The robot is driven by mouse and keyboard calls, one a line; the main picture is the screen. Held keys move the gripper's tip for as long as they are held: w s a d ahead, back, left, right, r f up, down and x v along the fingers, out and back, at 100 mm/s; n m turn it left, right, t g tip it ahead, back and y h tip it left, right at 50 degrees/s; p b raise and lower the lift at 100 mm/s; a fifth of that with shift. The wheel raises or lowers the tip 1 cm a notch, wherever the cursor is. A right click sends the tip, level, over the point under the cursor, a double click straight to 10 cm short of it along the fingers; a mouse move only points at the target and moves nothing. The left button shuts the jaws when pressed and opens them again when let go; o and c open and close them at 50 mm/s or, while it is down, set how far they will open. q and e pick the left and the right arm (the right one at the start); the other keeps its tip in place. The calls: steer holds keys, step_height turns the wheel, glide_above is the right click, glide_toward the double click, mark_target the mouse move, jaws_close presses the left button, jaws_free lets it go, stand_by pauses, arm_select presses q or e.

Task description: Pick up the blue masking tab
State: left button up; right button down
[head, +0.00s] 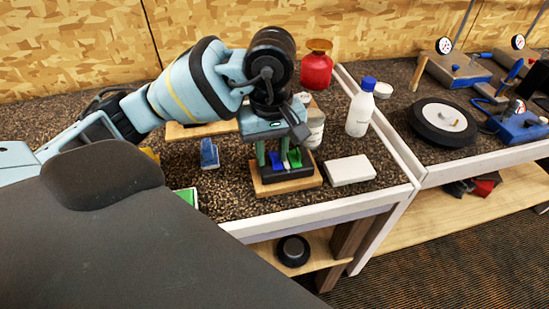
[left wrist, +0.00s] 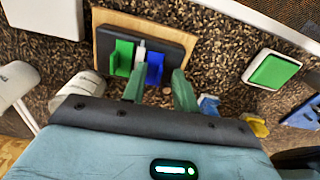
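The blue masking tab (left wrist: 155,68) stands in a dark holder (left wrist: 178,57) beside a thin white piece (left wrist: 141,52) and a green tab (left wrist: 124,56). The same blue tab shows in the head view (head: 275,161), with the green tab to its right. My left gripper (head: 272,152) points down over the holder. In the left wrist view its two greenish fingers (left wrist: 158,90) are apart, with the blue tab seen between and beyond their tips. Nothing is held. Whether the fingers flank the tab in depth is unclear. My right gripper is not in view.
The holder sits on a wooden board (head: 287,184) on the speckled bench. A white box (head: 350,170) is to its right, a blue-capped bottle (head: 360,113) behind, and a blue item (head: 209,152) to its left. A red container (head: 317,68) stands at the back.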

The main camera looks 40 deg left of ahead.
arm_select(q)
jaws_close()
stand_by(0.4)
steer(key=shift+r, duration=0.15)
